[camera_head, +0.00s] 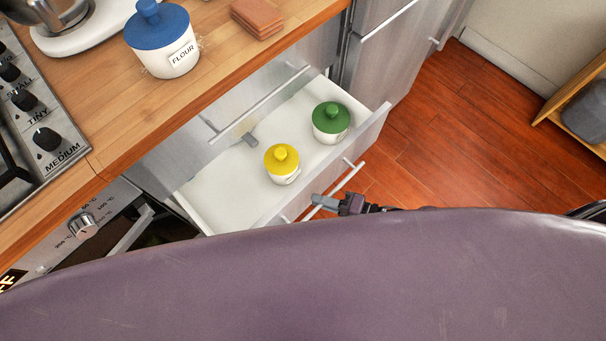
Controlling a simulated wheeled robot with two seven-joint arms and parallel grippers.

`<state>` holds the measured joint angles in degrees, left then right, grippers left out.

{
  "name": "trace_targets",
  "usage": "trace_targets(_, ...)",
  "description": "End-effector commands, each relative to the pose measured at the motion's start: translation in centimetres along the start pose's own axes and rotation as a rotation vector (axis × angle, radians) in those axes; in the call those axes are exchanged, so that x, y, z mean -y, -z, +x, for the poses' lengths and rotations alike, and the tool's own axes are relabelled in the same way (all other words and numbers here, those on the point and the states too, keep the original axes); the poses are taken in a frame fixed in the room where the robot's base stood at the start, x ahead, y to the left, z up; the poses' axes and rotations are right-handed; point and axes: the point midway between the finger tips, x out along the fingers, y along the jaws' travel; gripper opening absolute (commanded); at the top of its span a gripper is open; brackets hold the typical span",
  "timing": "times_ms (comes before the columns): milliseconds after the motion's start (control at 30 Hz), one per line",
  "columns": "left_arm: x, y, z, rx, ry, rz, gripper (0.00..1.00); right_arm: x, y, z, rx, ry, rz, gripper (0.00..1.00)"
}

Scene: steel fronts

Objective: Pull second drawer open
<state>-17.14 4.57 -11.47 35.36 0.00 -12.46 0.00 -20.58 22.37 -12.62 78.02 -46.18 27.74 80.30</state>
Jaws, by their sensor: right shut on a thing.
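The second drawer (218,194) is pulled out below a closed upper drawer front (262,97). Its white inside holds a yellow-lidded jar (283,165) and a green-lidded jar (331,122). A thin metal bar handle (351,174) runs along the outer side of the drawer's front. My right gripper (325,203) is shut on the handle near its lower end; my purple body hides most of the arm behind it. My left gripper is not in view.
The wooden counter above bears a blue-lidded flour jar (165,45), brown coasters (259,17) and a stove (30,110). An oven panel (85,230) is at lower left. Red-brown floor (440,140) is clear to the right, with a wooden shelf (575,105) beyond.

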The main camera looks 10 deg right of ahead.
Motion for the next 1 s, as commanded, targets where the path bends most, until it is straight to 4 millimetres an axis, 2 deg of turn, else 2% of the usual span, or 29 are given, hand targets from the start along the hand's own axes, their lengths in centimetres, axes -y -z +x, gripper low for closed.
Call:
trace_targets(33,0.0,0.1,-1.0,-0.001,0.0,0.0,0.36,0.0,-0.8,-1.6,0.003,-0.007,0.006,0.0)
trace_targets(200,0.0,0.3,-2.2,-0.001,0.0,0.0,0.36,-1.1,-2.5,-5.9,0.003,-0.006,0.005,0.0)
trace_targets(500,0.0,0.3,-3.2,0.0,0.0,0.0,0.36,-2.7,-5.3,-12.6,0.002,-0.004,0.003,0.0)
trace_targets(733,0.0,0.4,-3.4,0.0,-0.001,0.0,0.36,-3.5,-6.7,-15.9,0.003,-0.003,0.002,0.0)
trace_targets(1000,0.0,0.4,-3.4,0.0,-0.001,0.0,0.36,-3.9,-7.4,-17.6,0.002,0.0,0.002,0.0)
